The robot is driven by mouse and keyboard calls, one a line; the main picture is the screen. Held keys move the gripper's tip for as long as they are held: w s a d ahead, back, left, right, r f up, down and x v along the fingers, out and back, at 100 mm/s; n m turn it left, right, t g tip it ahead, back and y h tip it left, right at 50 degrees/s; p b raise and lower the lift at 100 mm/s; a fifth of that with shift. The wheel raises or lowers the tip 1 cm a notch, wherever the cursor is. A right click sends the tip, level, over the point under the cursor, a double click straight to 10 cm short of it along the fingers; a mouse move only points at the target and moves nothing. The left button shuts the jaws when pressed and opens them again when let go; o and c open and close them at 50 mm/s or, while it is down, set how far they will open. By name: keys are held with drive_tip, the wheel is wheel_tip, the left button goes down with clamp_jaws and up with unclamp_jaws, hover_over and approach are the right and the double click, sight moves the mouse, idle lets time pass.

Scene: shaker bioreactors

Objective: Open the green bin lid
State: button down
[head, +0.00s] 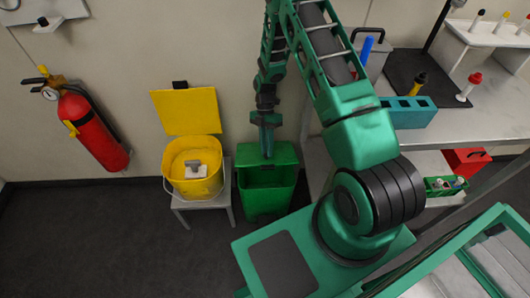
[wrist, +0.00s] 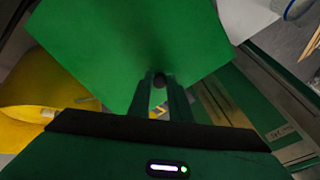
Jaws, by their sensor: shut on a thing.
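The green bin (head: 262,200) stands on the floor against the wall. Its green lid (head: 248,155) is raised and tilted up at the back, and the dark inside of the bin shows below it. My gripper (head: 267,152) reaches down from above and is shut on the lid at its edge. In the wrist view, the lid (wrist: 125,45) is a large flat green panel ahead of my gripper (wrist: 159,85). The fingers meet it near a small dark round spot. The exact grip point is partly hidden by the fingers.
A yellow bucket (head: 193,187) with its lid (head: 186,112) up stands on a low stool (head: 217,203) left of the green bin. A red fire extinguisher (head: 93,130) hangs on the wall. A lab bench (head: 470,122) stands at right. Floor at front left is clear.

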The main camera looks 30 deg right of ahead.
idle(0.4)
drive_tip(key=c, duration=1.6)
unclamp_jaws()
drive_tip(key=shift+r, duration=0.1)
drive_tip(key=shift+r, duration=0.25)
drive_tip(key=r, duration=0.4)
drive_tip(key=shift+s+a, duration=0.1)
drive_tip(key=shift+a, duration=0.25)
drive_tip(key=s+a+r, duration=0.1)
drive_tip(key=a+r, duration=0.1)
drive_tip(key=a, duration=0.1)
drive_tip(key=s+a+r, duration=0.2)
drive_tip(key=a, duration=0.1)
drive_tip(key=s+a+r, duration=0.1)
drive_tip(key=a+r, duration=0.1)
drive_tip(key=a, duration=0.2)
drive_tip(key=shift+s+r, duration=0.1)
drive_tip(key=shift+s, duration=0.2)
drive_tip(key=shift+d, duration=0.1)
